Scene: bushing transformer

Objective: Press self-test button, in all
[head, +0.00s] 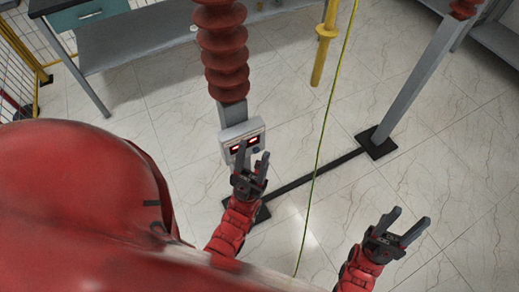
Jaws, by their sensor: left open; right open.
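A light grey control box (230,130) with two small red displays is mounted on the post below a red ribbed bushing (222,50). A small dark round knob or button (256,150) shows at the lower right of its face; I cannot tell if it is the self-test button. My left gripper (254,158) is open and empty, its fingers pointing up at the box and covering part of its lower face. I cannot tell if the fingertips touch it. My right gripper (412,222) is open and empty over the floor, well to the right of the box.
A yellow rod (323,50) hangs to the right of the bushing. A yellow-green cable (325,125) runs down between my grippers. A second grey post (415,85) stands on a black base plate (376,143). A grey workbench (140,40) stands behind. Tiled floor at right is clear.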

